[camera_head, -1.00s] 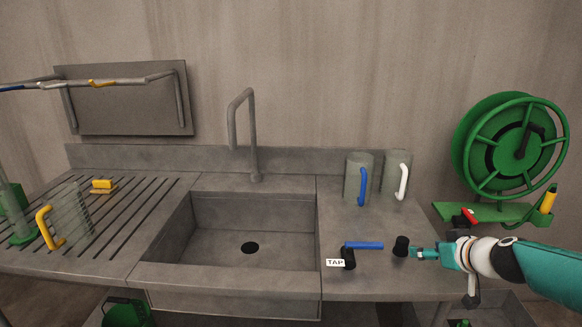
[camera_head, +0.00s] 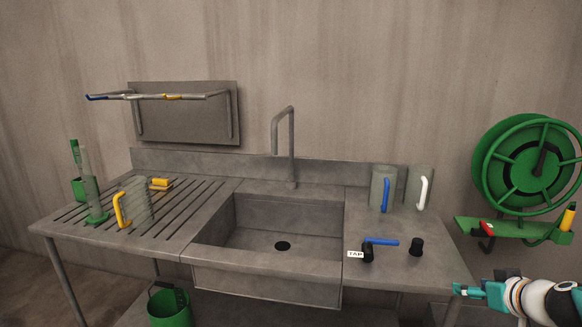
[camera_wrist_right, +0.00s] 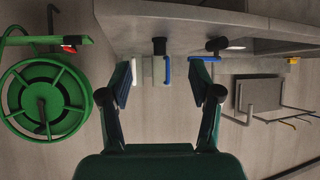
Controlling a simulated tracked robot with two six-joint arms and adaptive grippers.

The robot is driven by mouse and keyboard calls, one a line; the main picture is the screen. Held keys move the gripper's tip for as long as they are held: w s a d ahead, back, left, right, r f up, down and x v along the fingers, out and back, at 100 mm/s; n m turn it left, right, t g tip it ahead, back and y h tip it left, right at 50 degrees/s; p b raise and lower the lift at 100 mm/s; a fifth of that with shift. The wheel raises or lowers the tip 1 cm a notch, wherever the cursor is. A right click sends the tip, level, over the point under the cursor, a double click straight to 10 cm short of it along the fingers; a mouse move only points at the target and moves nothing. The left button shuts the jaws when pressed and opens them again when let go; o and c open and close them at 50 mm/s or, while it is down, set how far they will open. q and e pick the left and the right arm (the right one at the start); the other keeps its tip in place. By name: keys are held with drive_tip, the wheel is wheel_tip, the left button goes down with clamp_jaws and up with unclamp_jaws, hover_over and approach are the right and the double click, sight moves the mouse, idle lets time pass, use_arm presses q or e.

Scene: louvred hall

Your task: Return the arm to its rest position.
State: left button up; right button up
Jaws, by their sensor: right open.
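My right arm comes in at the lower right. Its gripper (camera_head: 466,290) is off the right front edge of the counter, apart from everything on it. In the wrist view the open fingers (camera_wrist_right: 162,82) have nothing between them, and the counter shows upside down beyond them. A black knob (camera_head: 416,247) stands on the counter to the left of the gripper. Left of the knob is the tap valve with a blue lever (camera_head: 381,242) and a TAP label (camera_head: 355,254). My left gripper does not show.
A green hose reel (camera_head: 487,168) hangs on the wall at right, above a green shelf (camera_head: 511,230). A blue-handled mug (camera_head: 379,180) and a white-handled mug (camera_head: 414,183) stand at the counter's back. The sink (camera_head: 240,253) is empty. A green bucket (camera_head: 170,310) is below.

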drive_tip(key=s+a+f+n+g+y+p, duration=0.25)
drive_tip(key=a+f+g, duration=0.25)
drive_tip(key=a+f, duration=1.2)
drive_tip(key=s+a+f+m+g, duration=0.1)
drive_tip(key=s+a+f, duration=0.3)
drive_tip(key=s, duration=0.3)
drive_tip(key=s+a+f+m+g+y+p, duration=0.1)
drive_tip(key=s+a+f+m+g, duration=0.1)
drive_tip(key=s+a+f, duration=0.2)
drive_tip(key=s+a+f+m+g+p, duration=0.1)
drive_tip(key=s+a+f, duration=0.3)
drive_tip(key=s+f, duration=0.4)
drive_tip(key=shift+s+a+f+m+g, duration=0.25)
drive_tip(key=shift+s+a+m+g, duration=0.35)
drive_tip(key=shift+s, duration=1.65)
drive_tip(key=shift+d, duration=0.15)
